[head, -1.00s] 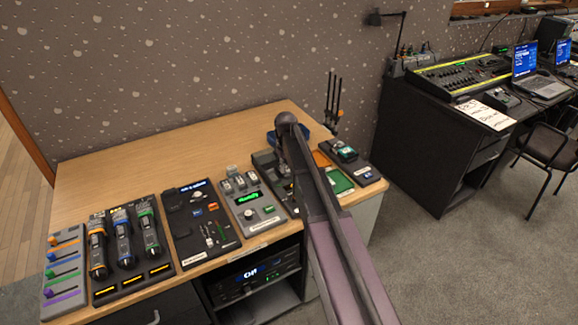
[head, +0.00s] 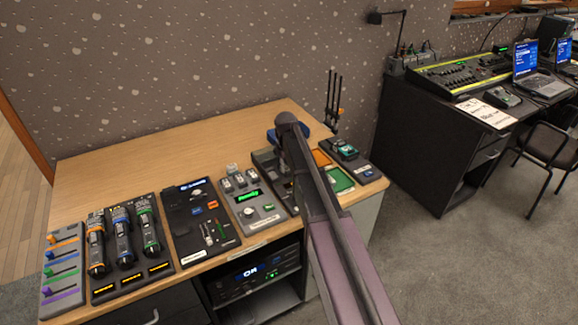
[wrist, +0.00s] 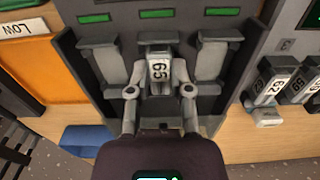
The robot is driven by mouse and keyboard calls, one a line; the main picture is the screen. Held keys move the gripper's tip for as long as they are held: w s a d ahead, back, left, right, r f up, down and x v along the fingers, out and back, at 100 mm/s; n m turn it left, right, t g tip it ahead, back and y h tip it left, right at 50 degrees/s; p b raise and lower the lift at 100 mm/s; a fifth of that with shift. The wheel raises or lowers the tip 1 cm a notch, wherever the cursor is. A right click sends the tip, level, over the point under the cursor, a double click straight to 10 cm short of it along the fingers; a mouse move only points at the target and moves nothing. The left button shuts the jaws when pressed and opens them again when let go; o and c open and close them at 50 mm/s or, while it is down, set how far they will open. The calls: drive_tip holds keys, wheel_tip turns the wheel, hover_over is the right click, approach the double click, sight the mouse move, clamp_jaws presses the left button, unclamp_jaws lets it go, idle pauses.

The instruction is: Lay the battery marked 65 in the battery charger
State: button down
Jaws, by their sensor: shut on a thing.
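In the wrist view a grey battery (wrist: 159,68) with a white label reading 65 is between the fingers of my gripper (wrist: 160,75), which is shut on it. The dark battery charger (wrist: 73,75) lies beyond and around it, with three grey bays in a row and a green display above each. The battery is over or in the middle bay; I cannot tell if it rests on the bay floor. The left and right bays look empty. In the head view my arm hides the battery and most of the charger (head: 263,160).
An orange tray (wrist: 75,70) labelled LOW is left of the charger in the wrist view. Several other labelled batteries (wrist: 270,85) stand on the right. A blue object (wrist: 85,139) lies in front. The desk's back (head: 190,140) is clear.

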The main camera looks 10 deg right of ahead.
drive_tip(key=shift+c, duration=2.3)
unclamp_jaws()
drive_tip(key=shift+c, duration=0.2)
drive_tip(key=c, duration=0.3)
drive_tip(key=shift+c, duration=0.3)
drive_tip(key=shift+s, duration=0.1)
drive_tip(key=shift+r, duration=0.15)
drive_tip(key=shift+r+p, duration=2.85)
drive_tip(key=shift+p, duration=0.15)
